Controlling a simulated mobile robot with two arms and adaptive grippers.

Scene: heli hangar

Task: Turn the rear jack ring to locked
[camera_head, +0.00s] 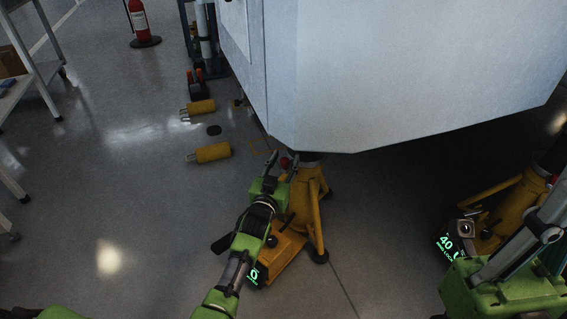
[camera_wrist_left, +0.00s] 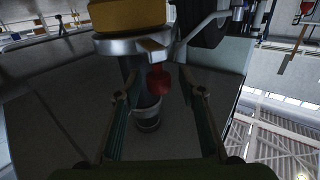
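The yellow tripod jack (camera_head: 317,222) stands under the pale hull (camera_head: 400,75). Its red knob (camera_head: 284,162) shows beside my left gripper (camera_head: 274,168), near the jack top. In the left wrist view the red knob (camera_wrist_left: 159,82) sits on a short lug of a silver ring (camera_wrist_left: 122,45), below a yellow band (camera_wrist_left: 130,15). My left gripper (camera_wrist_left: 159,96) is open there, with one finger on each side of the knob and gaps between. I cannot tell which position the ring is in.
A second yellow jack (camera_head: 515,205) stands at the right, near my right arm, by a display reading 40 (camera_head: 446,242). Yellow cylinders (camera_head: 210,153) lie on the floor at the left. A fire extinguisher (camera_head: 139,20) and a cart (camera_head: 35,70) stand farther back.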

